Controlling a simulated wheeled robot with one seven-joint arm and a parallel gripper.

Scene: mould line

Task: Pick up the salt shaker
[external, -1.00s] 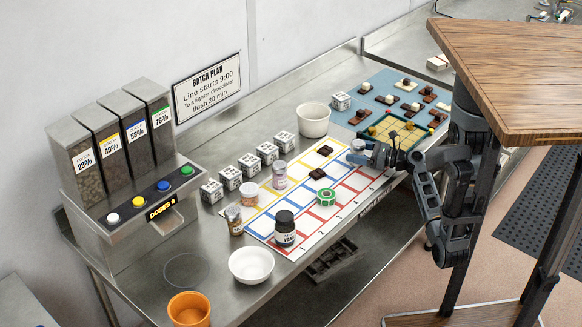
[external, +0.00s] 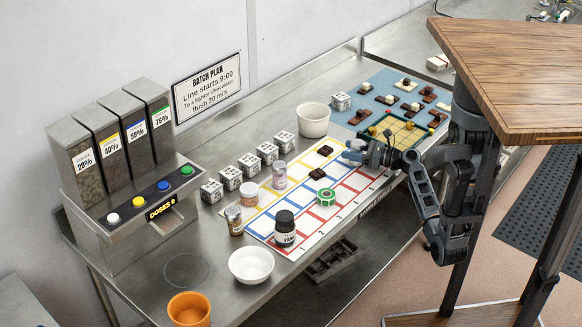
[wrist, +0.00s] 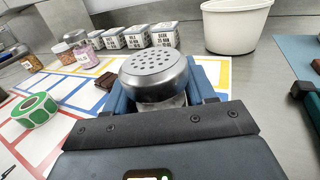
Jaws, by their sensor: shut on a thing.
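The salt shaker (wrist: 155,77) has a round silver lid with holes and fills the middle of the wrist view. My gripper (wrist: 165,98) is shut on it, with a blue finger on each side of its body below the lid. The shaker's lower part is hidden by my gripper. In the external view my gripper (external: 356,152) is over the right end of the white mat with coloured grid lines (external: 345,193). The shaker is hardly visible there. I cannot tell whether its base touches the mat.
A green tape roll (external: 322,197), dark chocolate pieces (external: 322,150) and a dark bottle (external: 285,229) stand on the mat. A white tub (external: 314,120) is behind. A green-framed tray (external: 402,132) is right of my gripper. A wooden top (external: 520,70) overhangs near my arm.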

